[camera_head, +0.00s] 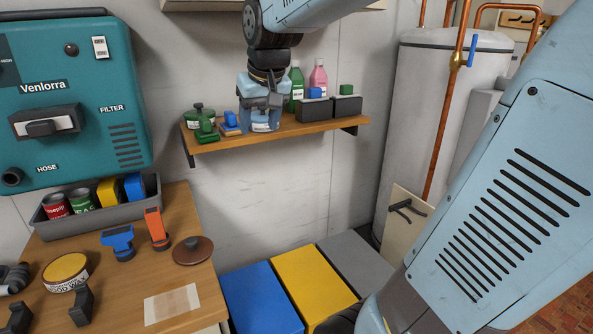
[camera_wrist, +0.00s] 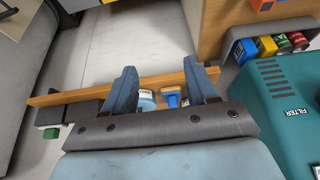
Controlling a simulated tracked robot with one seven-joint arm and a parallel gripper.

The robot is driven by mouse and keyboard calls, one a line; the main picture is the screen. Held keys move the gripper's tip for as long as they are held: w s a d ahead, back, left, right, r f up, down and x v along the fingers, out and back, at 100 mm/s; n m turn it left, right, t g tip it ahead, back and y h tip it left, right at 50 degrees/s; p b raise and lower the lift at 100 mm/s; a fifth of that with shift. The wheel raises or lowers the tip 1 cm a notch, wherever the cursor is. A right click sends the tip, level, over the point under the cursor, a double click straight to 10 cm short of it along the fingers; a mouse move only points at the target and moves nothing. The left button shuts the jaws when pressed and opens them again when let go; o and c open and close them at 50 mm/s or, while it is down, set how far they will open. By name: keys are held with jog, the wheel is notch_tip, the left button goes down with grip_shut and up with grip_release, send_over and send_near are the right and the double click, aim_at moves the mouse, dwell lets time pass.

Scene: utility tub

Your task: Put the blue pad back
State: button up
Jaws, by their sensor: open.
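Several blue things could be the blue pad, and I cannot tell which it is. A blue piece with a tan base (camera_head: 231,122) stands on the wooden shelf (camera_head: 215,142), beside a blue tub with a white label (camera_head: 262,124). In the wrist view the tub (camera_wrist: 146,99) and the blue piece (camera_wrist: 172,98) show between my fingers. A blue block (camera_head: 135,186) stands in the grey tray (camera_head: 100,214). Another blue block (camera_head: 314,93) sits on a dark box on the shelf. My gripper (camera_head: 260,103) is open at the shelf, in front of the tub; contact is unclear.
Green containers (camera_head: 203,122) stand at the shelf's left; green and pink bottles (camera_head: 318,78) stand at its back right. A teal machine (camera_head: 70,90) hangs left above the bench. Blue, yellow and grey lids (camera_head: 312,285) lie below the shelf. A white tank (camera_head: 440,120) stands right.

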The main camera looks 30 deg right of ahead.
jog(key=s+f, duration=0.2)
jog(key=s, duration=0.6)
jog(key=s+d+f, duration=0.1)
jog(key=s+f, duration=0.2)
jog(key=s, duration=0.5)
jog(key=shift+s+f+t, duration=0.2)
jog(key=shift+f+t, duration=0.1)
